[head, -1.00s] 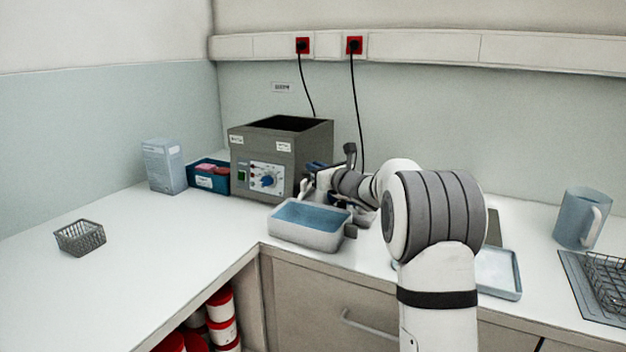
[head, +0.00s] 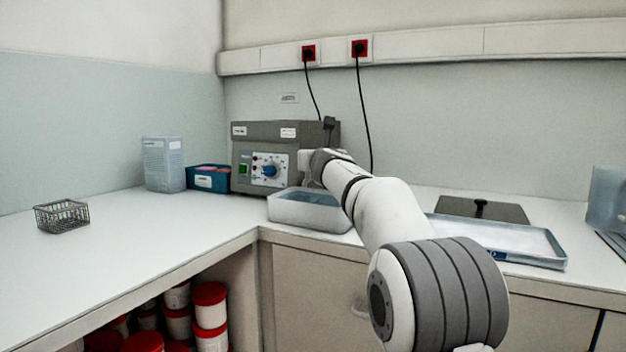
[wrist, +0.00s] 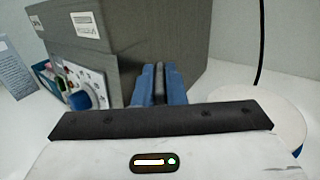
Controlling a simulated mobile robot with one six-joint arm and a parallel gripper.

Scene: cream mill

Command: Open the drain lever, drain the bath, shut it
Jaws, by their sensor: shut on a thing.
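The bath (head: 285,140) is a grey box at the back corner, with a blue dial and a green switch on its front panel. It also shows in the wrist view (wrist: 160,35). My gripper (wrist: 160,78) is at the bath's right side, with its blue fingers shut on a narrow dark piece (wrist: 160,88), which looks like the drain lever. Whether the lever is open or shut I cannot tell. In the head view the fingers are hidden by my arm. A pale tray (head: 297,211) stands in front of the bath, with bluish contents just visible inside.
A carton (head: 163,165) and a blue box (head: 208,178) stand left of the bath. A wire basket (head: 62,216) is on the left counter. A dark lid (head: 480,211) and a shallow tray (head: 545,250) lie right of my arm. Cables hang behind the bath.

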